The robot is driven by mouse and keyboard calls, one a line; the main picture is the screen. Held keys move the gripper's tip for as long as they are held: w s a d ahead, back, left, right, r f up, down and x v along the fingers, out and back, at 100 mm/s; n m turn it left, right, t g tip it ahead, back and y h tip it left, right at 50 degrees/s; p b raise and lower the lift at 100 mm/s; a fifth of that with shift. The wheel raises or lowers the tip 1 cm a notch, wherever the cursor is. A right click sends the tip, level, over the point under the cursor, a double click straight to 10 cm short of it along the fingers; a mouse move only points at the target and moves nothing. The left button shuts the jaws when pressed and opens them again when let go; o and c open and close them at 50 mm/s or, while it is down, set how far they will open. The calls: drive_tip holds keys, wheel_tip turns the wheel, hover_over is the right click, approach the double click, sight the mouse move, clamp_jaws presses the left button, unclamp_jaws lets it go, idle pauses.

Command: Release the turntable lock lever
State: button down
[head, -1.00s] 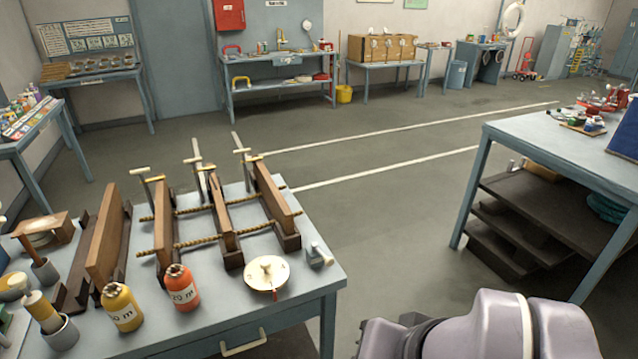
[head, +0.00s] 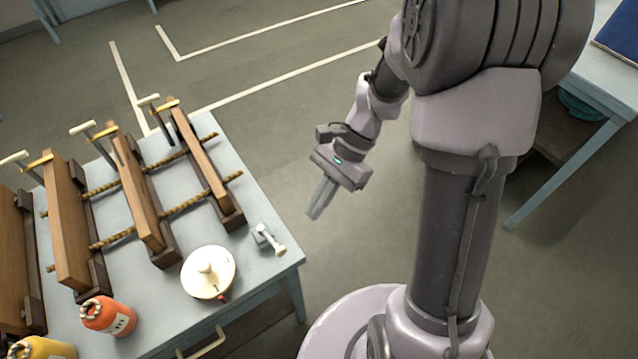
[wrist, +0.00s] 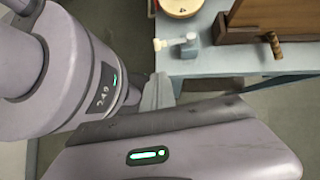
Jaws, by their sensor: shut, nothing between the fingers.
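The turntable (head: 208,275), a round cream disc with a central knob, sits near the table's right front corner. A small red tab (head: 224,297) shows at its front rim. Right of it, a grey block with a pale T-shaped lever (head: 270,240) stands near the table's right edge. In the wrist view the lever (wrist: 176,43) and part of the turntable (wrist: 182,8) show at the top. My gripper (head: 314,214) is shut and empty, over the floor to the right of the table, apart from the lever. Its fingers (wrist: 157,94) partly show in the wrist view.
Another table (head: 562,175) is at right.

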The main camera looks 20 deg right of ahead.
sight(284, 252)
drive_tip(key=b+x, duration=0.1)
drive_tip(key=x, duration=0.1)
drive_tip(key=a+x, duration=0.1)
drive_tip(key=x, duration=0.1)
drive_tip(key=r+b+x, duration=0.1)
drive_tip(key=x, duration=0.2)
drive_tip(key=shift+s+a+b, duration=0.15)
drive_tip(key=shift+s+b, duration=0.1)
drive_tip(key=shift+b, duration=0.05)
drive_tip(key=shift+s+a, duration=0.15)
drive_tip(key=shift+a, duration=0.15)
drive_tip(key=shift+s+a, duration=0.35)
drive_tip(key=shift+a, duration=0.15)
drive_tip(key=shift+s+a, duration=0.25)
drive_tip(key=shift+f, duration=0.1)
drive_tip(key=shift+d, duration=0.15)
